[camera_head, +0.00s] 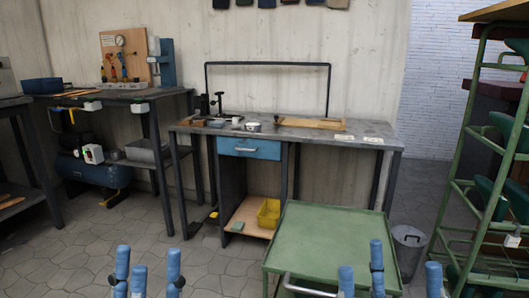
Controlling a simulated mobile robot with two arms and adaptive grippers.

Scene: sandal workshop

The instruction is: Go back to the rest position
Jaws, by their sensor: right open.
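My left gripper (148,268) is at the bottom edge, left of centre. Its blue fingertips point up and stand apart with nothing between them. My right gripper (388,268) is at the bottom edge, right of centre. Its blue fingertips are spread wider, also with nothing between them. The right gripper's fingers overlap the front right part of the green cart (330,238) in the picture. The lower parts of both grippers are cut off by the frame.
A grey workbench (300,134) with a blue drawer (250,148) stands behind the cart. A metal bin (408,245) stands right of the cart, near a green rack (450,160). Another bench (130,96) is at back left. Tiled floor (130,235) is open at left.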

